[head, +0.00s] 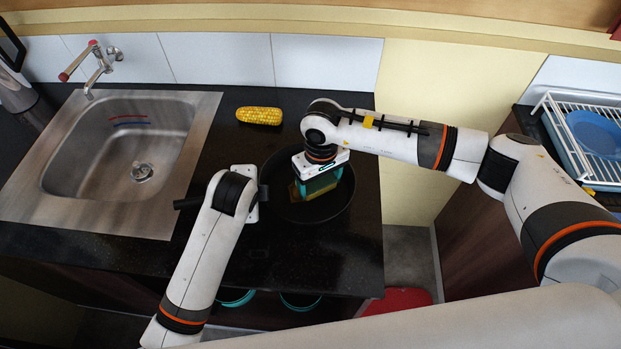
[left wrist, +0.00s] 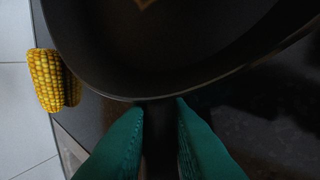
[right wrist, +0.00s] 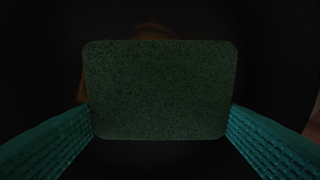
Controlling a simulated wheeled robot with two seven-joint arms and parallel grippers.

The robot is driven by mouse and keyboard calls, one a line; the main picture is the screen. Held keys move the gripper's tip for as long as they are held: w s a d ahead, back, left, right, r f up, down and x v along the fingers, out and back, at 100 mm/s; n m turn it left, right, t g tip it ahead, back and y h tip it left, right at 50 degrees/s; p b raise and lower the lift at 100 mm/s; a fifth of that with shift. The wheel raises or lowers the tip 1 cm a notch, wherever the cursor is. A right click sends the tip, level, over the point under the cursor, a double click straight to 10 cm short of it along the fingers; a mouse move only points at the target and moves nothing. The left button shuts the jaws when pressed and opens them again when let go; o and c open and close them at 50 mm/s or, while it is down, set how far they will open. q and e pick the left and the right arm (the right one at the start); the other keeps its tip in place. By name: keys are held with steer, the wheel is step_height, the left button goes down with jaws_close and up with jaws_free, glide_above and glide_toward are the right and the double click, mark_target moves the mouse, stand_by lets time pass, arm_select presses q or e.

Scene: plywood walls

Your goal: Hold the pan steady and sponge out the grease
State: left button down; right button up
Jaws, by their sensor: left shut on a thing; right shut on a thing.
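A black pan (head: 338,205) stands on the dark counter, its handle (head: 188,203) pointing left. My left gripper (head: 262,194) is shut on the handle close to the pan's rim; the left wrist view shows the handle (left wrist: 159,140) between its teal fingers (left wrist: 160,112). My right gripper (head: 318,184) is over the pan, shut on a sponge (head: 317,186) with a green side. The sponge (right wrist: 160,90) fills the middle of the right wrist view between the fingers. A brownish-yellow grease patch (head: 294,192) shows at the sponge's left; the rest under the sponge is hidden.
A corn cob (head: 259,116) lies on the counter behind the pan, and also shows in the left wrist view (left wrist: 46,80). A steel sink (head: 190,150) with a tap (head: 97,62) is at the left. A white dish rack (head: 560,135) with a blue dish (head: 594,132) stands at the right.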

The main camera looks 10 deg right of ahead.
steer(key=shift+s+a, duration=0.2)
steer(key=shift+s, duration=0.3)
steer(key=shift+s+a, duration=0.15)
steer(key=shift+s, duration=0.3)
steer(key=shift+s+a, duration=0.15)
steer(key=shift+a, duration=0.05)
steer(key=a, duration=0.3)
steer(key=shift+w+r, duration=0.15)
steer(key=shift+w, duration=0.25)
steer(key=shift+s+d, duration=0.2)
steer(key=shift+d, duration=0.65)
steer(key=shift+s+d, duration=0.15)
steer(key=shift+d, duration=0.65)
step_height(320, 180, up, 8)
